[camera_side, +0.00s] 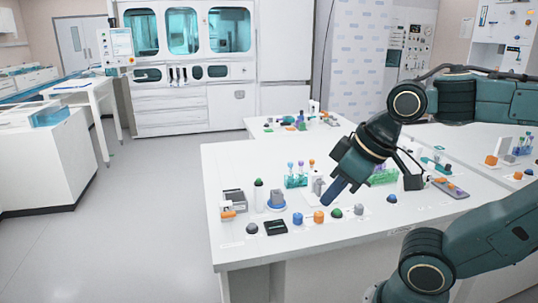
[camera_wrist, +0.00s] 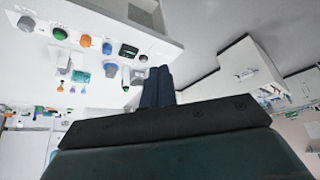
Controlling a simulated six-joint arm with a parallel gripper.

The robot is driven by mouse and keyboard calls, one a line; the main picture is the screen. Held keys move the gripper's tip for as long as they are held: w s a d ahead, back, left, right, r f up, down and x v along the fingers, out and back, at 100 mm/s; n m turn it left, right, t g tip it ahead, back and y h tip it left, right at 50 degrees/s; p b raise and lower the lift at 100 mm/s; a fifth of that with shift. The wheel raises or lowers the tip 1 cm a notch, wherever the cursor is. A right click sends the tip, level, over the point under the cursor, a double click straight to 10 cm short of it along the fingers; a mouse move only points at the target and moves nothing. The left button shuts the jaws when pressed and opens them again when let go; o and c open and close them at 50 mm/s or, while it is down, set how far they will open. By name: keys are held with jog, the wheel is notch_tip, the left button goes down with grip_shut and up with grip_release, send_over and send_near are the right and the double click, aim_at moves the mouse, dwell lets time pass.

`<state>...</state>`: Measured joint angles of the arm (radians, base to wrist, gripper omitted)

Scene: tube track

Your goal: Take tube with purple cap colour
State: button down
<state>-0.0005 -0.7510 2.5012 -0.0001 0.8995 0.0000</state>
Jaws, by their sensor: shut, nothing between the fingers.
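A teal rack (camera_side: 296,181) stands on the white table, holding upright tubes with small coloured caps. The middle tube's cap (camera_side: 301,164) looks purple, between a bluish one and an orange one, though they are very small. The rack also shows upside down in the wrist view (camera_wrist: 83,76), with its tubes pointing down the picture. My gripper (camera_side: 331,194) is shut and empty, tilted down above the table, to the right of the rack and apart from it. Its dark fingers are together in the wrist view (camera_wrist: 157,88).
Another green rack (camera_side: 384,176) stands behind my wrist.

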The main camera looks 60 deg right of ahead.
jog(key=c, duration=1.2)
grip_release()
jog(key=shift+c, duration=0.2)
jog(key=w+d+r+m+g+h, duration=0.1)
jog(key=w+d+r+m+g, duration=0.35)
jog(key=w+d+m, duration=0.9)
jog(key=w+d+f+m, duration=0.2)
jog(key=w+d, duration=0.1)
jog(key=d, duration=0.5)
jog(key=w+d+f+m, duration=0.3)
jog(key=d, duration=0.5)
jog(key=w+d+f+m+g+y, duration=0.1)
jog(key=w+d+f+m, duration=0.1)
jog(key=d, duration=0.7)
jog(key=shift+w+f+m, duration=0.4)
jog(key=shift+f+m, duration=0.05)
jog(key=shift+m, duration=0.2)
